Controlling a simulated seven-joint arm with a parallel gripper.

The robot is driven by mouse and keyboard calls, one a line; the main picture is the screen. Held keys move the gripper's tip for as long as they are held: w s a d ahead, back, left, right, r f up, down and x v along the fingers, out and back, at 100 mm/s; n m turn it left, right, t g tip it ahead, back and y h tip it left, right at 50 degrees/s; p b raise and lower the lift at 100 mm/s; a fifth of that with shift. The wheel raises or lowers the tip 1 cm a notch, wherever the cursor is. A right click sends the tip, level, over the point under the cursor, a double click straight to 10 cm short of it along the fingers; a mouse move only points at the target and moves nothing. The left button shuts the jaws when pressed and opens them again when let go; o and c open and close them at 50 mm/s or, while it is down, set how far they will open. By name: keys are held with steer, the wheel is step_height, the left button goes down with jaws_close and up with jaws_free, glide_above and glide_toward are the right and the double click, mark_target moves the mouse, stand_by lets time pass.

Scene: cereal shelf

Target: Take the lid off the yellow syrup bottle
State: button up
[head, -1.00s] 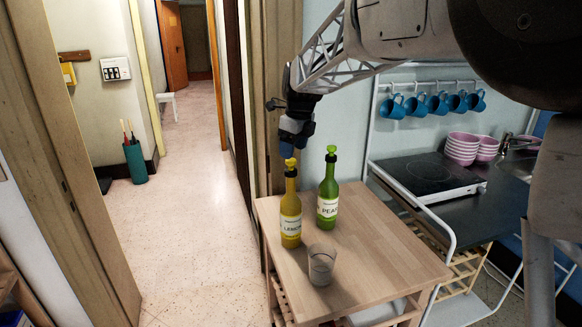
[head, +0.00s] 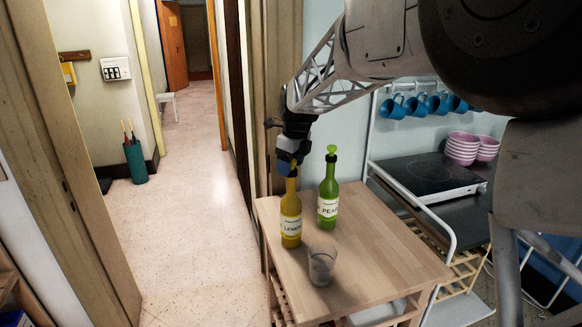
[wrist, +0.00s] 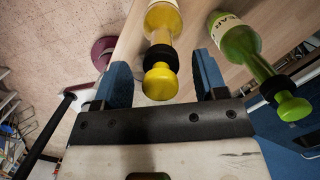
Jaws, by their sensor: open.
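The yellow syrup bottle (head: 290,213), labelled LEMON, stands upright near the left edge of the wooden table (head: 375,245). In the wrist view its yellow lid (wrist: 160,83) sits on the black neck ring, between the two blue fingers of my gripper (wrist: 164,82). The fingers are open, with a gap on each side of the lid. In the head view my gripper (head: 290,163) is at the bottle's top and hides the lid there.
A green PEAR bottle (head: 328,195) with a green lid stands close to the right; it also shows in the wrist view (wrist: 240,45), just beyond the right finger. A clear glass (head: 321,265) stands in front. The table's right side is clear.

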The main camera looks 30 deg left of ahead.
steer(key=shift+f, duration=0.45)
steer(key=c, duration=0.9)
